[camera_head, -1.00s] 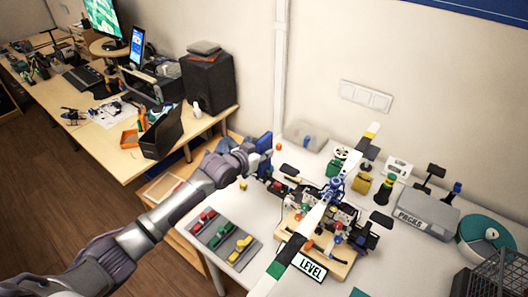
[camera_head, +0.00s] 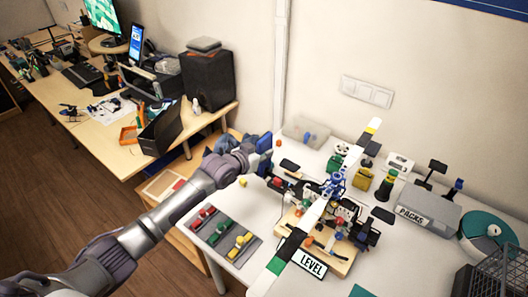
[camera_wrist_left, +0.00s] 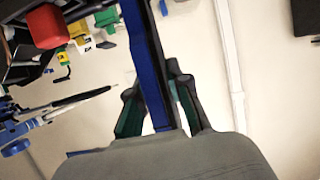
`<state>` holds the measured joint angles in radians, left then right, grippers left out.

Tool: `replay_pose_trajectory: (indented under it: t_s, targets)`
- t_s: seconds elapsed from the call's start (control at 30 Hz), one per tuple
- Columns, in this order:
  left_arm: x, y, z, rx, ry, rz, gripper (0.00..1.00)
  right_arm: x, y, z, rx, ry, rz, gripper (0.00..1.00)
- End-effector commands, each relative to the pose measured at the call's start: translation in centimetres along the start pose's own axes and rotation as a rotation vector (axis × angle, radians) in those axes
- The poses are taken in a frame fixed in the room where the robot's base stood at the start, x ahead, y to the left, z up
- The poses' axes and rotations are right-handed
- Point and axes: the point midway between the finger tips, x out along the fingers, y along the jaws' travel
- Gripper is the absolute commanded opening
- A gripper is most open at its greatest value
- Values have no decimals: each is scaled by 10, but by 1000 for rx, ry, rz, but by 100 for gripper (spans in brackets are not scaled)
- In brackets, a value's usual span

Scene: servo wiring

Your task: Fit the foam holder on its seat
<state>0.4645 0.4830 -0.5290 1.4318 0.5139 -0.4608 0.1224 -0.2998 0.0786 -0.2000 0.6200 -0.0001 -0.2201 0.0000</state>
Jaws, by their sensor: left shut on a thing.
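My left gripper (camera_head: 258,148) is shut on a flat blue piece with a black edge (camera_head: 265,142), held upright over the left back side of the white table. The left wrist view shows the blue piece (camera_wrist_left: 146,65) between the two fingers of my left gripper (camera_wrist_left: 160,110). I cannot tell for sure whether this piece is the foam holder. A wooden board (camera_head: 343,268) with wired parts stands to the right of the gripper, apart from it. The holder's seat cannot be made out. My right gripper is not in view.
A long striped bar (camera_head: 318,208) crosses above the board, beside a LEVEL plate (camera_head: 310,264). A grey tray (camera_head: 226,228) holds red, green and yellow parts. A grey PACKS box (camera_head: 430,212) stands right. A red block (camera_wrist_left: 45,27) shows close in the wrist view.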

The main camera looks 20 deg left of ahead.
Motion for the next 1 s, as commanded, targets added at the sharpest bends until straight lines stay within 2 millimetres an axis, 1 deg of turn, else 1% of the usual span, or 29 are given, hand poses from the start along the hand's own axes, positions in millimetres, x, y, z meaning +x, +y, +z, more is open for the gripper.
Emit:
replay_pose_trajectory:
  t_s: [0.53, 0.73, 0.77, 0.8, 0.93, 1.0]
  targets:
    - [5, 0, 11, 0, -1, 0, 0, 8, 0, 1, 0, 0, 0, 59]
    - [4, 0, 10, 0, -1, 0, 0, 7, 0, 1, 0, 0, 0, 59]
    - [4, 0, 10, 0, -1, 0, 19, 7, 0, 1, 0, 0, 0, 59]
    - [4, 0, 10, 0, -1, 0, 26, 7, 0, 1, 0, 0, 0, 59]
    - [4, 0, 10, 0, 0, 0, 47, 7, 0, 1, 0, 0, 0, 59]
    - [4, 0, 10, 0, 0, 0, 47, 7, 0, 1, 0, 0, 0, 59]
